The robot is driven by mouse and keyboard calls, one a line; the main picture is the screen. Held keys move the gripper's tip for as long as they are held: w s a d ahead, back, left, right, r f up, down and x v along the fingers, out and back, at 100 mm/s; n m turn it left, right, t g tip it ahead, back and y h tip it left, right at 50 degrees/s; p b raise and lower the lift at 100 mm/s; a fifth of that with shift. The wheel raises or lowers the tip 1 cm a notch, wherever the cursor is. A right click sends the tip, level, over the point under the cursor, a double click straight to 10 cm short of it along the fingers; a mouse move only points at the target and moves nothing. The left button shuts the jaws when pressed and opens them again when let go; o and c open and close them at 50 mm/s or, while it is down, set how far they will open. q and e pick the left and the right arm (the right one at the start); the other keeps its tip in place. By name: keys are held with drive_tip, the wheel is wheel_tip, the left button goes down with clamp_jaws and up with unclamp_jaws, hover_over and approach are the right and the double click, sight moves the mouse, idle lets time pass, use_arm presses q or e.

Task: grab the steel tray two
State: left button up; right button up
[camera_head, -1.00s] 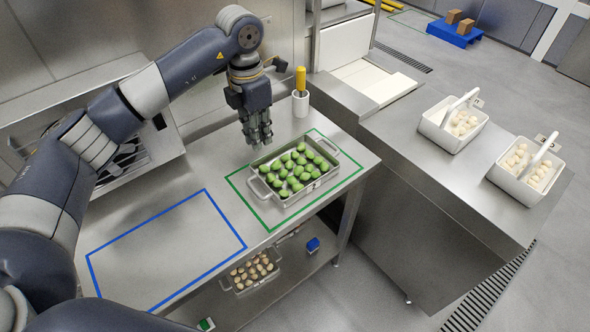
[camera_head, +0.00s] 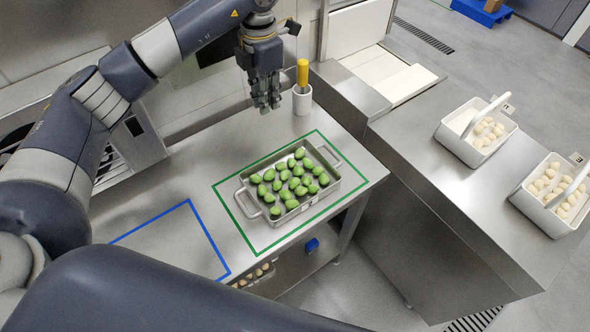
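A steel tray (camera_head: 297,207) with a handle at each end stands inside the green outline on the steel table. It holds many green filled pasta pieces (camera_head: 290,184). My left gripper (camera_head: 267,106) hangs fingers down above the table, behind the tray and apart from it. Its fingers look close together and hold nothing that I can see; how far they are parted is unclear. A second tray with pale pieces (camera_head: 252,274) shows in part on the lower shelf, largely hidden by the table top and my arm. My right gripper is not in view.
A white cup (camera_head: 302,100) with a yellow-handled tool (camera_head: 303,72) stands close to the right of my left gripper. Two white baskets (camera_head: 460,150) of pale pieces stand on the right counter. The blue-outlined area (camera_head: 178,250) is bare where visible.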

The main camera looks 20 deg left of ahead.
use_arm(q)
drive_tip(key=f, duration=0.2)
drive_tip(key=b, duration=0.9)
hover_over(273, 155)
wheel_tip(273, 155, down, 8)
drive_tip(key=f, duration=0.1)
drive_tip(key=f+p, duration=0.1)
drive_tip(key=f, duration=0.2)
drive_tip(key=shift+s+a+f, duration=0.1)
drive_tip(key=shift+a+f, duration=0.25)
drive_tip(key=shift+f+p, duration=0.25)
drive_tip(key=shift+p, duration=0.15)
drive_tip(key=f, duration=0.1)
drive_tip(key=f+p, duration=0.1)
drive_tip(key=f, duration=0.1)
drive_tip(key=shift+d+f, duration=0.3)
drive_tip(key=shift+f, duration=0.05)
drive_tip(key=shift+f+p, duration=0.3)
drive_tip(key=shift+f, duration=0.25)
clamp_jaws()
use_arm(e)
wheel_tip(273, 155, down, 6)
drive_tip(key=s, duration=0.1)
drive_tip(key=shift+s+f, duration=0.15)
